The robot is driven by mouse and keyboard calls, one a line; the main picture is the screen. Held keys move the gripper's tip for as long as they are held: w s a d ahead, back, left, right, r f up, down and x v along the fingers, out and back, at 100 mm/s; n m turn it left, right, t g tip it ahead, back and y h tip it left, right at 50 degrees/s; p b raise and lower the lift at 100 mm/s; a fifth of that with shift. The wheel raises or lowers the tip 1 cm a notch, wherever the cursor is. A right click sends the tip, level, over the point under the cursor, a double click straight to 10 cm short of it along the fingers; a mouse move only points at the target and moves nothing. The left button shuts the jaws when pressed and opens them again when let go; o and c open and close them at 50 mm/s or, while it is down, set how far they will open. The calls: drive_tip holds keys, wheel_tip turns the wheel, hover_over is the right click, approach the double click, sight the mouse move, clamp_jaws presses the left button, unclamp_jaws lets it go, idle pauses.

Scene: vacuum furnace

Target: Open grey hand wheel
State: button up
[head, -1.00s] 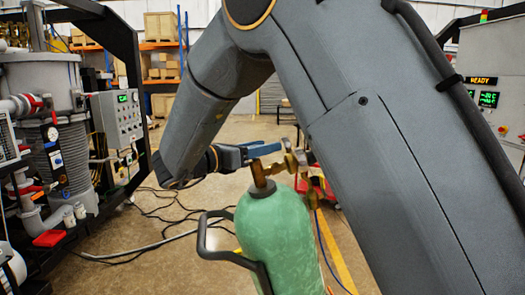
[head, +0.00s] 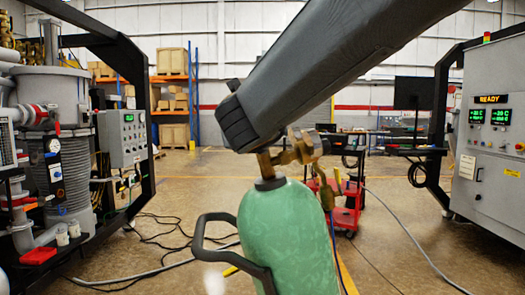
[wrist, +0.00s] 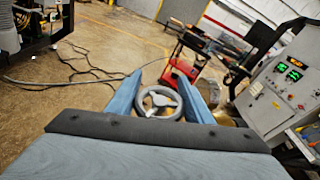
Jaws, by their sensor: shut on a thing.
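The grey hand wheel (wrist: 159,101) shows in the wrist view, a round rim with spokes, between the two blue fingers of my gripper (wrist: 164,98). My gripper is shut on the wheel, with a finger at each side of the rim. In the head view my arm hides the wheel and the fingers. The brass valve (head: 300,148) sits on top of the green gas cylinder (head: 285,235), which stands upright below my arm.
A black cart handle (head: 207,240) stands left of the cylinder. A red cart (head: 347,208) is behind it. Cables (head: 165,245) lie on the floor. The furnace (head: 55,120) is at left, a control cabinet (head: 492,165) at right.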

drive_tip(key=shift+s+a+f+n+g+y+b, duration=0.1)
drive_tip(key=shift+s+a+n+g+y+b, duration=0.3)
drive_tip(key=shift+n+g+y, duration=1.15)
drive_tip(key=shift+s+a+f+n+g+y+b, duration=0.1)
drive_tip(key=shift+a+n+g+y+b, duration=0.7)
drive_tip(key=shift+n+y, duration=1.4)
drive_tip(key=shift+s+a+f+n+g+y+b, duration=0.1)
drive_tip(key=shift+s+a+n+g+y+b, duration=0.4)
drive_tip(key=shift+n+g+y, duration=1.35)
drive_tip(key=shift+w+d+m+t+y, duration=0.1)
drive_tip(key=shift+w+m+t+y, duration=0.1)
drive_tip(key=shift+m+t+y, duration=0.15)
drive_tip(key=o, duration=1)
drive_tip(key=shift+f, duration=0.1)
drive_tip(key=shift+o, duration=0.2)
wheel_tip(320, 180, up, 10)
